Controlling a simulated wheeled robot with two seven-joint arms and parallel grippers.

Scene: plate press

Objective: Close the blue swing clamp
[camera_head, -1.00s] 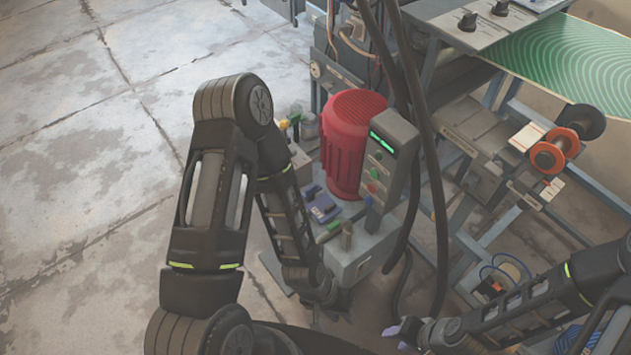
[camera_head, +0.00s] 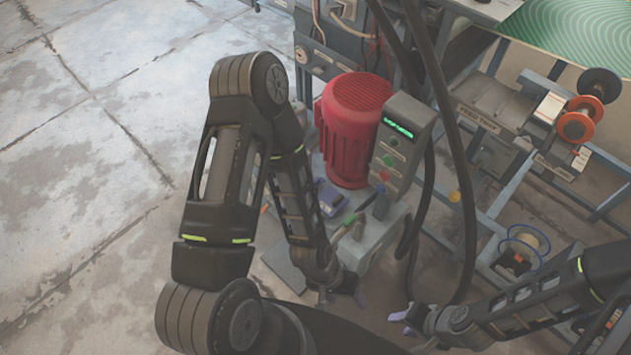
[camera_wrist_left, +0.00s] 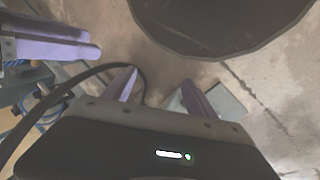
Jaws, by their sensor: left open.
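A blue clamp-like part (camera_head: 330,197) sits on the grey machine base beside the red motor, right of my left forearm. I cannot tell how far its arm is swung. My left gripper (camera_head: 345,294) hangs in front of the machine base, nearer to me than the blue part and apart from it. In the left wrist view its two purple fingers (camera_wrist_left: 160,92) are spread with nothing between them. My right gripper (camera_head: 402,320) is low and to the right of it; its purple fingers (camera_wrist_left: 50,40) also show in the left wrist view. Its opening is unclear.
The red motor (camera_head: 354,130) and grey control box (camera_head: 403,145) stand behind the blue part. A green-handled part (camera_head: 350,220) is close by. Black cables (camera_head: 447,130) hang at the right. Open concrete floor (camera_head: 90,150) lies left.

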